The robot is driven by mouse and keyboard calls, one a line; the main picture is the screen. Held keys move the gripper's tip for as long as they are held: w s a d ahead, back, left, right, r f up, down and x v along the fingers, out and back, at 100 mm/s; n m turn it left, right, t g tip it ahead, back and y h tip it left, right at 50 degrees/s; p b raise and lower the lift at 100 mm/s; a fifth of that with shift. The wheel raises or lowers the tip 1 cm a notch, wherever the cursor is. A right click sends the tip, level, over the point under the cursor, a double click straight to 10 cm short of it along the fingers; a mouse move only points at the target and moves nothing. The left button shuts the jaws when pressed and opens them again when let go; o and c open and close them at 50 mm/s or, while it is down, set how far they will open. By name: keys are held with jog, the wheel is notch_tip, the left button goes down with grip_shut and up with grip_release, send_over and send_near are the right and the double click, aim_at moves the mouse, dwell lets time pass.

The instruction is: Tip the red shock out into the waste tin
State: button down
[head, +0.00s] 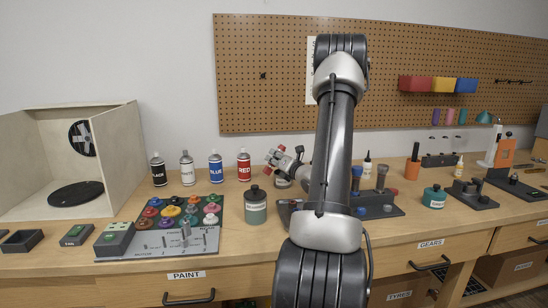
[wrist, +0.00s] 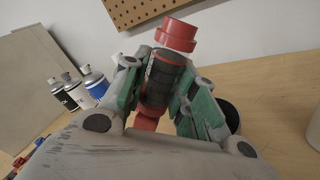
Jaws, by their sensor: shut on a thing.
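My gripper (wrist: 165,85) is shut on the red shock (wrist: 175,34), which has red ends and a dark ribbed middle. In the wrist view the shock stands tilted between the green-padded fingers, with red showing above and below them. In the head view my gripper (head: 281,160) is small, left of my arm, with red parts of the shock (head: 269,159) at its fingers. A round dark-walled tin, seemingly the waste tin (wrist: 232,115), shows behind the right finger, mostly hidden. In the head view a round tin (head: 282,184) sits just below the gripper. I cannot tell whether the shock is over its mouth.
A grey-green jar (head: 255,207) stands in front of the tin. Spray cans (head: 216,168) and a rack of coloured paint pots (head: 172,222) are to the left. A dark holder (head: 375,203) with upright tools is right of my arm. The pegboard wall (head: 260,75) is behind.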

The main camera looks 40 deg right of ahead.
aim_at(272, 166)
jog(key=m, duration=0.2)
jog(key=a+f+m, duration=0.1)
jog(key=m, duration=0.1)
jog(key=a+f+m, duration=0.1)
jog(key=m, duration=0.1)
jog(key=shift+w+f, duration=0.2)
jog(key=shift+f, duration=0.05)
jog(key=m, duration=0.3)
jog(key=shift+a+r+m, duration=0.2)
jog(key=shift+m, duration=0.1)
jog(key=m, duration=0.2)
jog(key=r+m, duration=0.1)
jog(key=m, duration=0.3)
jog(key=shift+d+r, duration=0.3)
jog(key=shift+r, duration=0.05)
dwell(1.7)
jog(key=n, duration=0.3)
jog(key=shift+a+f+n, duration=0.15)
jog(key=shift+f+n, duration=0.15)
jog(key=shift+n, duration=0.1)
jog(key=n, duration=0.3)
jog(key=shift+a+f+n, duration=0.1)
jog(key=shift+f+n, duration=0.1)
jog(key=shift+n, duration=0.1)
